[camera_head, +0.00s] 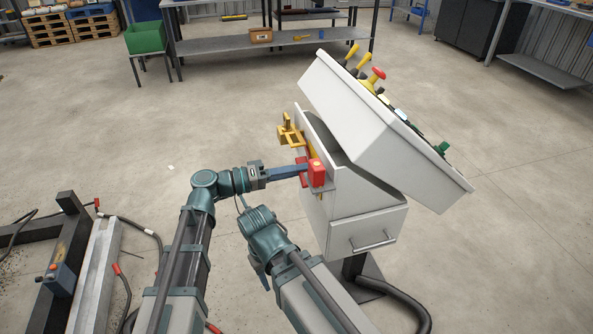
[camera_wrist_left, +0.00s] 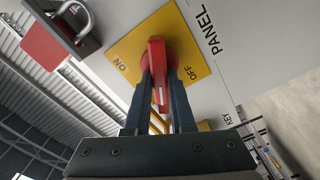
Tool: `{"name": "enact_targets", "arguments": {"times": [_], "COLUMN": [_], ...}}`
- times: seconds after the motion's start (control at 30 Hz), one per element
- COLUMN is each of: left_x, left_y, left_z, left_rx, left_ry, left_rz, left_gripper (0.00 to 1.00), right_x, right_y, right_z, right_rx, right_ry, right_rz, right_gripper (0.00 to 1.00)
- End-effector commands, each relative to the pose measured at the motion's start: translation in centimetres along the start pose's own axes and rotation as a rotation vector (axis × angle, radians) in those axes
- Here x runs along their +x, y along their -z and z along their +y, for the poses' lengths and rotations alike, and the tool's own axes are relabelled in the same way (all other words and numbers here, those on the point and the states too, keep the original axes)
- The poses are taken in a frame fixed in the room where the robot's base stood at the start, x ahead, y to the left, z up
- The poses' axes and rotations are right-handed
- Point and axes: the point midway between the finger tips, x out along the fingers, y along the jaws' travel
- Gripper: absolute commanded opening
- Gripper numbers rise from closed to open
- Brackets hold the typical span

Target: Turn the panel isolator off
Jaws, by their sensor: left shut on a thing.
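The panel isolator is a red handle (camera_wrist_left: 157,62) on a yellow plate (camera_wrist_left: 132,52) marked ON at left and OFF at right in the left wrist view. The word PANEL is printed beside the plate. My left gripper (camera_head: 300,170) reaches the side of the white console (camera_head: 345,195). In the left wrist view its two dark fingers (camera_wrist_left: 161,90) are shut on the handle, one on each side. I cannot tell which mark the handle points to. My right arm shows lower down in the head view, but its fingers are hidden.
A padlock-like metal shackle (camera_wrist_left: 78,18) and a red piece (camera_wrist_left: 45,42) sit near the plate. Yellow fittings (camera_head: 290,132) stick out from the console. Its sloped top carries yellow levers and a red button (camera_head: 377,74). Dark frame and cables lie at left; open floor surrounds it.

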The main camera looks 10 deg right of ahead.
Motion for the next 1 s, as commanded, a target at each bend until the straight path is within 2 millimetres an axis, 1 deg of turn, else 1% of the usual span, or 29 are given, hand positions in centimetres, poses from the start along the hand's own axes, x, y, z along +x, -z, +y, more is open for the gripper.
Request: {"name": "enact_targets", "arguments": {"times": [0.2,0.5,0.73,1.0], "left_x": [-0.04,-0.04,-0.04,-0.04], "left_y": [-0.01,-0.05,-0.08,-0.09], "left_z": [-0.24,-0.38,-0.44,-0.46], "left_rx": [-0.19,-0.392,-0.479,-0.516], "left_ry": [0.001,0.002,0.002,0.002], "left_rz": [0.0,0.0,0.0,0.0], "left_gripper": [0.0,0.0,0.0,0.0], "right_x": [0.18,0.32,0.38,0.4], "right_y": [0.01,0.02,0.02,0.02], "right_z": [-0.01,-0.02,-0.02,-0.02], "right_rx": [0.0,0.0,0.0,0.0], "right_ry": [0.0,-0.001,-0.001,-0.001], "right_rz": [0.0,0.0,0.0,0.0], "right_gripper": [0.5,0.5,0.5,0.5]}}
